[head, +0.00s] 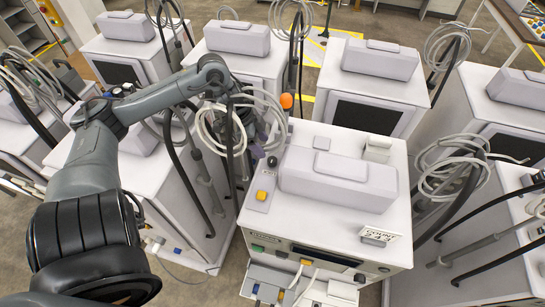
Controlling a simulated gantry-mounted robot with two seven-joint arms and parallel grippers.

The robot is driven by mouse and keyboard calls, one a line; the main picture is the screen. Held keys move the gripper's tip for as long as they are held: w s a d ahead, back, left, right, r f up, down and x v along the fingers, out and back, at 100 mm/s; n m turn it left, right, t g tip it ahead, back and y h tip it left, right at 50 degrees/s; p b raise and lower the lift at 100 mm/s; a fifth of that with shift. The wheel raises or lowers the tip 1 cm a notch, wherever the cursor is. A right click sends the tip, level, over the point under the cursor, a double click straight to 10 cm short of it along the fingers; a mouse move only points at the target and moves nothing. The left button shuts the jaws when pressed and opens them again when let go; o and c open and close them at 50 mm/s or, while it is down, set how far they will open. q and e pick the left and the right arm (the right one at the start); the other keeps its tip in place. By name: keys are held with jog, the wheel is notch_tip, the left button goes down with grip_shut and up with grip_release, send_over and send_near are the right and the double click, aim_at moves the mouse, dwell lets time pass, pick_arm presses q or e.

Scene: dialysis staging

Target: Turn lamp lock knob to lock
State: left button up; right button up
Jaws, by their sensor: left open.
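My left arm reaches in from the left. Its gripper (259,136) is open, close to the back left corner of the central white machine (330,235), among looped tubing. An orange ball-shaped piece (286,101), possibly a lamp, stands on a pole just beyond the gripper. A small dark knob-like part (271,161) sits just below the gripper; I cannot tell whether it is the lamp lock knob or whether the fingers touch it. The fingertips are small and partly lost against the tubing. My right gripper is not in view.
Coiled pale tubing (240,122) and dark hoses crowd around the gripper. Similar machines stand close on both sides and behind.

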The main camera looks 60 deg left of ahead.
aim_at(272, 159)
pick_arm(q)
jog(key=x, duration=0.6)
jog(key=shift+w+f, duration=0.1)
jog(key=shift+w, duration=0.1)
jog(key=shift+x, duration=0.85)
jog(key=shift+s, duration=0.1)
jog(key=c, duration=1)
jog(key=shift+c, duration=0.2)
